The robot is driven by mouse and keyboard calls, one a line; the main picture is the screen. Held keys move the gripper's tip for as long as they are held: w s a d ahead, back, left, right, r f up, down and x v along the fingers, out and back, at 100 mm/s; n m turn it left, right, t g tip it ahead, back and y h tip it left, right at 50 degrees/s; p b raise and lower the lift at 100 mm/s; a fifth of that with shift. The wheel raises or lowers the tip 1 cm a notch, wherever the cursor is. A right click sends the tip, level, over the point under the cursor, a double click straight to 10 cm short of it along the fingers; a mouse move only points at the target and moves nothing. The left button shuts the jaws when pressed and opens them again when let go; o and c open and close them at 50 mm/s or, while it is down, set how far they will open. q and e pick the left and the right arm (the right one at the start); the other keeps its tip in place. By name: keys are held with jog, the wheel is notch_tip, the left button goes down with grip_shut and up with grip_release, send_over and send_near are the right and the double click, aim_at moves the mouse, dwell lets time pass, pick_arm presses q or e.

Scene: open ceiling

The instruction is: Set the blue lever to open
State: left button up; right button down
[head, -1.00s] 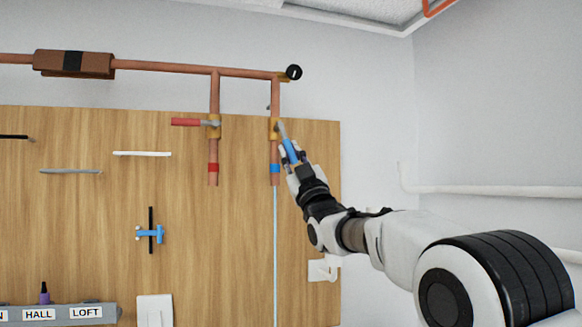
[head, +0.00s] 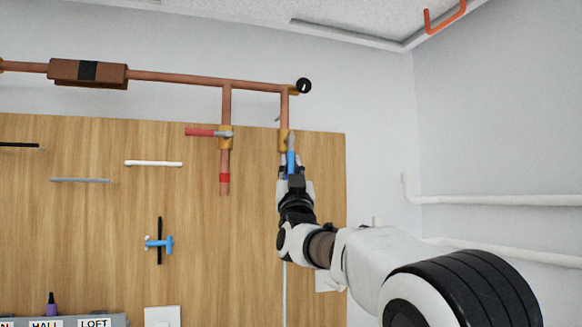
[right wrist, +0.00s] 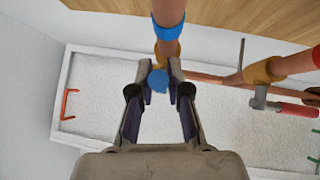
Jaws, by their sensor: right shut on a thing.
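The blue lever (head: 291,160) belongs to the brass valve (head: 284,141) on the right-hand copper drop pipe. In the head view it points down from the valve, close to in line with the pipe. My right gripper (head: 291,175) is shut on the lever's lower end. In the right wrist view the lever's blue end (right wrist: 158,80) shows between the fingers of the right gripper (right wrist: 160,78), with the blue-banded pipe (right wrist: 168,28) just above. My gripper hides the lower part of this pipe in the head view. My left gripper is not in view.
A red lever (head: 202,132) sticks out left from the neighbouring valve (head: 225,138). A black-faced gauge (head: 304,86) sits at the pipe's top right. The wooden board (head: 100,220) carries rods and a blue fitting (head: 160,243). White pipes (head: 490,200) run along the right wall.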

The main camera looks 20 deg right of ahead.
jog(key=shift+s+r, duration=0.15)
jog(key=shift+r, duration=0.25)
jog(key=c, duration=1.1)
grip_release()
jog(key=shift+f, duration=0.1)
jog(key=shift+w+a+f, duration=0.1)
jog(key=shift+w+f, duration=0.05)
jog(key=shift+w, duration=0.05)
jog(key=shift+f, duration=0.15)
jog(key=v, duration=1.1)
jog(key=shift+s+f, duration=0.2)
jog(key=shift+s, duration=0.15)
